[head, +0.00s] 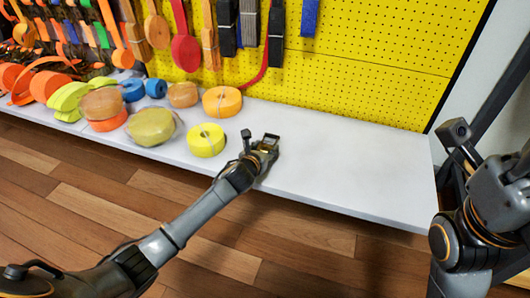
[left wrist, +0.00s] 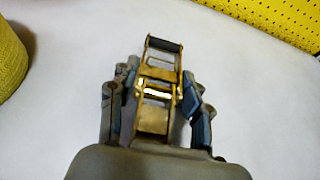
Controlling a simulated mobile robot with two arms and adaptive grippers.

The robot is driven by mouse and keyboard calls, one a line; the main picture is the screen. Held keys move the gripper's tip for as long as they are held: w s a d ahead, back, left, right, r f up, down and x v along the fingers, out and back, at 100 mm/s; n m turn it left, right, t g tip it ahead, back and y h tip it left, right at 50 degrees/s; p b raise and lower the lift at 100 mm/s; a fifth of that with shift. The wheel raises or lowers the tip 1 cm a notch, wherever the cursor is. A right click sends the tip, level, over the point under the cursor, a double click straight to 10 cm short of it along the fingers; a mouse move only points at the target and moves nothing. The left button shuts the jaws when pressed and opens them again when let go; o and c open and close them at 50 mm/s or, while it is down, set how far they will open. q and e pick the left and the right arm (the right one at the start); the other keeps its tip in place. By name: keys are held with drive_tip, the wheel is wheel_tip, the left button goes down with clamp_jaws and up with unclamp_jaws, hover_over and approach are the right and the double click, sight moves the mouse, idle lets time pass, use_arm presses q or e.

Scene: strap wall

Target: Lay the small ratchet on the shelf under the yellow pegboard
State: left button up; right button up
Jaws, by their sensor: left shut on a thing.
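The small ratchet (left wrist: 158,75) is brass-coloured with a dark bar at its far end. In the left wrist view it sits between the two fingers of my left gripper (left wrist: 155,105), which is shut on it. In the head view my left gripper (head: 263,152) is over the front part of the white shelf (head: 345,165), with the ratchet (head: 271,138) at its tip. I cannot tell whether the ratchet touches the shelf. The yellow pegboard (head: 350,75) rises behind the shelf. Part of my right arm shows at the right edge; its fingers do not show.
A yellow strap roll (head: 206,140) stands just left of my left gripper. An orange roll (head: 222,101) and several other rolls crowd the shelf's left half. Straps hang on the pegboard above. The shelf right of my left gripper is bare up to its right end.

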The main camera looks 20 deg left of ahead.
use_arm(q)
drive_tip(key=o, duration=1.3)
drive_tip(key=shift+o, duration=0.2)
